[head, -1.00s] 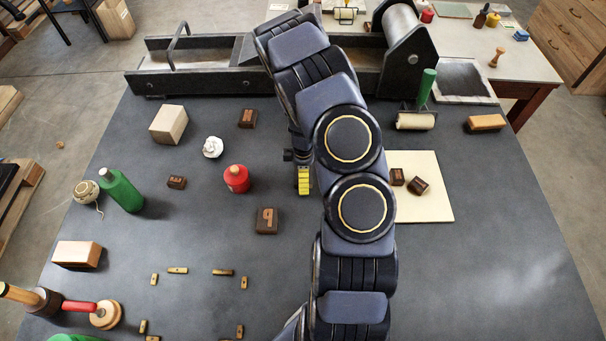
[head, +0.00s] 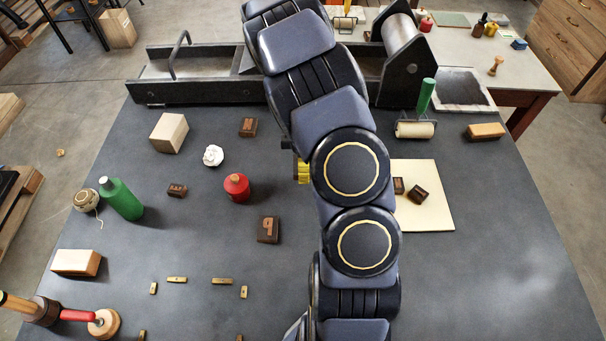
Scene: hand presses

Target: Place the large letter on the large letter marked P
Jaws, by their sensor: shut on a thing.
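The large letter marked P (head: 268,229) is a dark brown block lying flat on the grey table, its pale letter facing up. My gripper (head: 303,172) is mostly hidden behind my arm; only a yellow part shows at the arm's left edge, beyond and right of the P block. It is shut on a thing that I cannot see. Nothing shows on top of the P block. Another brown letter block (head: 248,126) lies farther back. A smaller one (head: 177,190) lies to the left.
Several small brass pieces (head: 222,281) lie nearer. Two brown blocks (head: 418,194) lie on cream paper (head: 425,218) at right. A press (head: 200,90) spans the back.

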